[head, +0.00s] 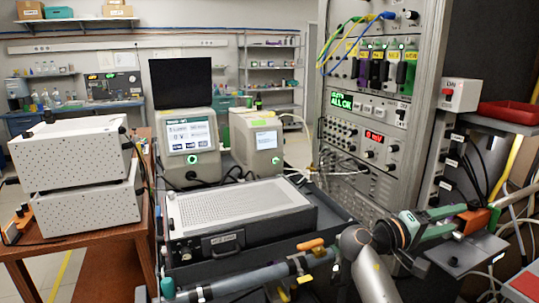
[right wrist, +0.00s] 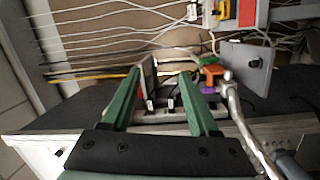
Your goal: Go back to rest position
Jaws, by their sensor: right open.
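My right gripper (head: 478,217) reaches to the right in front of the rack's right side in the head view. Its green fingers are apart, and no object shows held between them. In the right wrist view the fingers of this gripper (right wrist: 163,85) are spread, with wires and a white panel behind the gap. An orange piece (head: 479,221) is close to the fingertips; it also shows by the right finger in the wrist view (right wrist: 212,75). I cannot tell whether they touch. My left gripper does not show.
An instrument rack (head: 375,130) with cables stands close to my right arm. A grey plate with a black knob (head: 462,254) is just below the gripper. A red tray (head: 508,112) lies on a shelf at right. White perforated boxes (head: 80,190) stand on a brown cart at left.

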